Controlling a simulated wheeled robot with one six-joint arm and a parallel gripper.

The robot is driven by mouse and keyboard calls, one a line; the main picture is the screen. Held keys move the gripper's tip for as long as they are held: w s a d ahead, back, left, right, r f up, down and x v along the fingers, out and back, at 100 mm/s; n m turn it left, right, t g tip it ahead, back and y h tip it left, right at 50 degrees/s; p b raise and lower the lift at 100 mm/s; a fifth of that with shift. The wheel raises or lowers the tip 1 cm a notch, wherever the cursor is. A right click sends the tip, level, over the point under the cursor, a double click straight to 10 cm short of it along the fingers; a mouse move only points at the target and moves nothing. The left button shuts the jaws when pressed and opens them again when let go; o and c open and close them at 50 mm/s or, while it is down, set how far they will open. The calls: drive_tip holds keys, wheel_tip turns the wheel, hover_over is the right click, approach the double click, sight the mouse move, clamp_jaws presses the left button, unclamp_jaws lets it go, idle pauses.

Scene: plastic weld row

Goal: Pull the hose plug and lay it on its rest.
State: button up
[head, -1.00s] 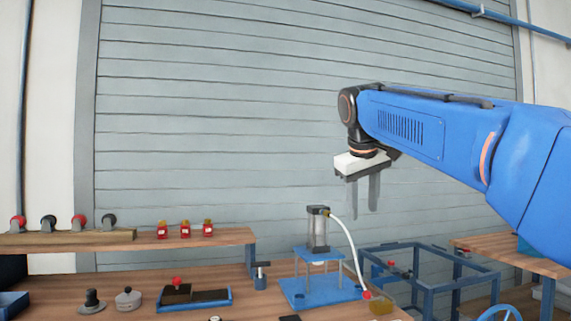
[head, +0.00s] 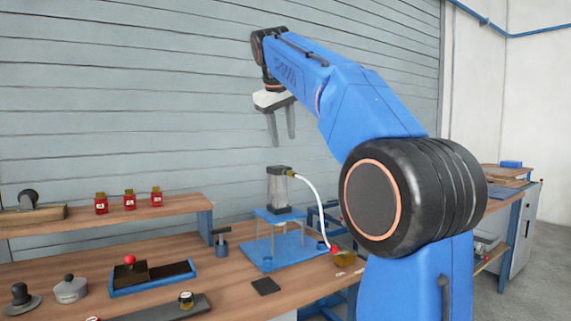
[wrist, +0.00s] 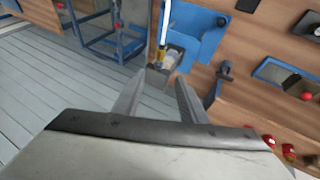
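A white hose (head: 314,195) curves from a yellow fitting (head: 290,173) on top of a grey cylinder (head: 279,190) down to a red end piece (head: 333,249). The cylinder stands upright on a blue stand (head: 275,250). The red end lies beside a small yellow-brown block (head: 345,258); I cannot tell whether they touch, or which part is the rest. My gripper (head: 282,143) is open and empty, pointing down above the cylinder's level. In the wrist view, the hose (wrist: 163,22) and yellow fitting (wrist: 161,55) lie beyond the open fingers.
The wooden bench (head: 225,295) holds a black pad (head: 265,286), a blue tray (head: 195,271) and a grey clamp-like part (head: 221,243). Red bottles (head: 129,199) stand on a raised shelf (head: 150,217). A blue frame (head: 318,215) stands behind the hose. The air around my gripper is clear.

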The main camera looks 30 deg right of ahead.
sight(288, 173)
drive_tip(key=x, duration=1.2)
drive_tip(key=shift+w+d+f, duration=0.15)
drive_tip(key=shift+d+f, duration=0.1)
drive_tip(key=shift+f, duration=0.05)
clamp_jaws()
